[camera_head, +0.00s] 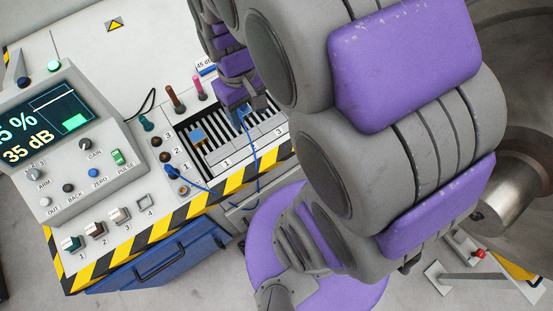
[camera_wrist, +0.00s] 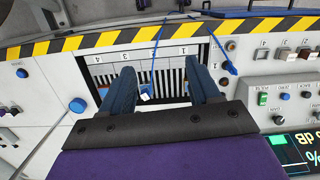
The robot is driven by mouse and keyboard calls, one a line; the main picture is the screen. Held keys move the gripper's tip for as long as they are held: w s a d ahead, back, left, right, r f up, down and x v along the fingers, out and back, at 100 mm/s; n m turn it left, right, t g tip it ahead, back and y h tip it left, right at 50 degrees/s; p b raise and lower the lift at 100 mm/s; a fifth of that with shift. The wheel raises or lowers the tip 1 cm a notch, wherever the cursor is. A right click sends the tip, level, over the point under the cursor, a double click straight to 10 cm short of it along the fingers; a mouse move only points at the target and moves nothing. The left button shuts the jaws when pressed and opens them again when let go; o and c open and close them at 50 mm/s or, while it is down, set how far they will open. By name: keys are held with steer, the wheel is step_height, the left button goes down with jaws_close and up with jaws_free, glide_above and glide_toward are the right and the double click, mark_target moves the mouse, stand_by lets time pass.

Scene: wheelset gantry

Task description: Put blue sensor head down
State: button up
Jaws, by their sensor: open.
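My gripper (camera_wrist: 165,88) is open over the striped slotted tray. A blue cable (camera_wrist: 153,60) runs down between its two dark fingers. It ends at a small blue and white piece (camera_wrist: 145,93), likely the blue sensor head, close to the left finger in the wrist view. I cannot tell whether it touches that finger or rests on the tray. In the head view my gripper (camera_head: 240,106) is above the tray (camera_head: 280,131), and the head is not clear there. The tray has black and white bars and numbered lanes.
A blue block (camera_head: 198,136) lies at the tray's left side. The cable's other end is at a socket (camera_head: 183,190) beside the tray. A screen console (camera_head: 75,140) stands left; colored probes (camera_head: 174,98) stand behind. A striped edge (camera_head: 150,235) borders the bench front, above a blue drawer (camera_head: 160,262).

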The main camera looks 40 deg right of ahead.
steer(key=s+a+r+m, duration=0.1)
steer(key=s+a+r, duration=0.1)
steer(key=s, duration=1.2)
steer(key=shift+s+a+g, duration=0.25)
steer(key=shift+s+g, duration=0.05)
steer(key=shift+s, duration=0.05)
